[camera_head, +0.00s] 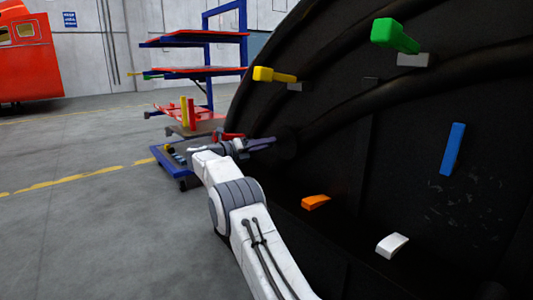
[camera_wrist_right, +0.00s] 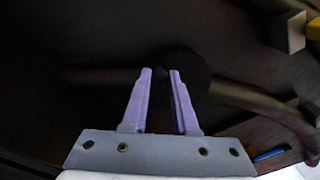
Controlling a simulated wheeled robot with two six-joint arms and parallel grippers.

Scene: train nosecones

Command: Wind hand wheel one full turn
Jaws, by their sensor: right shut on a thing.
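The dark round part at the nosecone's left side, which I take for the hand wheel (camera_head: 286,144), blends into the black surface. In the right wrist view the dark disc (camera_wrist_right: 192,72) lies just beyond the fingertips. My right gripper (camera_head: 272,142) reaches it from the left with its purple fingers. In the right wrist view the fingers (camera_wrist_right: 161,76) stand a little apart, with a small dark piece between their tips, and they are shut on it. The exact grip is too dark to make out. My left gripper is not in view.
The big black nosecone (camera_head: 340,160) fills the right side. It carries a green lever (camera_head: 395,36), a yellow lever (camera_head: 273,75), a blue bar (camera_head: 452,149), an orange piece (camera_head: 315,202) and a white piece (camera_head: 392,245). A blue cart (camera_head: 163,158) stands behind my arm. Floor at left is clear.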

